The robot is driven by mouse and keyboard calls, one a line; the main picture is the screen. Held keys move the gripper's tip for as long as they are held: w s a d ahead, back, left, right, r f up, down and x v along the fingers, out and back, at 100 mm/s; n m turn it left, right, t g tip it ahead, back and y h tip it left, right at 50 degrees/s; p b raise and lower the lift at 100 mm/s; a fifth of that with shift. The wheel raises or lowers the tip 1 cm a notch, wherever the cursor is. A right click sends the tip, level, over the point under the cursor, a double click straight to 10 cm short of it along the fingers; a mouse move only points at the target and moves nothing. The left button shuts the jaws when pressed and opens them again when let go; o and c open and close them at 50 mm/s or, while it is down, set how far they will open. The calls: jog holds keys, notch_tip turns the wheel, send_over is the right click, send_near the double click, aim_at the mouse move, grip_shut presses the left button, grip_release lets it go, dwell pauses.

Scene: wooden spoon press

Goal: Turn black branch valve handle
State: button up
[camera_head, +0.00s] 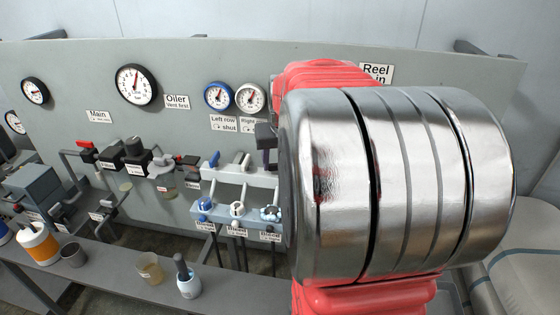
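A pale branch manifold (234,176) on the panel carries a row of small valve levers. A blue lever (214,160) and a white lever (245,161) stand up on it. At its right end, by my arm, a dark grey piece (265,135) shows. I cannot tell whether it is the black branch valve handle or part of my gripper. My large red and chrome arm link fills the right half and hides what lies behind it. My gripper's fingertips cannot be made out, nor whether they touch anything.
Below the manifold, a labelled grey rack (221,217) holds several fittings. Gauges (136,85) sit on the panel (70,70) above. A red-handled valve (84,145) and dark boxes (134,147) are at left. Cups and bottles (188,283) stand on the front shelf (115,272).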

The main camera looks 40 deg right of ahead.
jog(key=shift+w+a+m+g+h, duration=0.1)
jog(key=shift+m+g+h, duration=0.45)
jog(key=shift+m, duration=1.45)
jog(key=o, duration=1.1)
jog(key=shift+c, duration=0.2)
jog(key=v, duration=1.3)
jog(key=shift+a+r, duration=0.15)
jog(key=shift+r, duration=0.15)
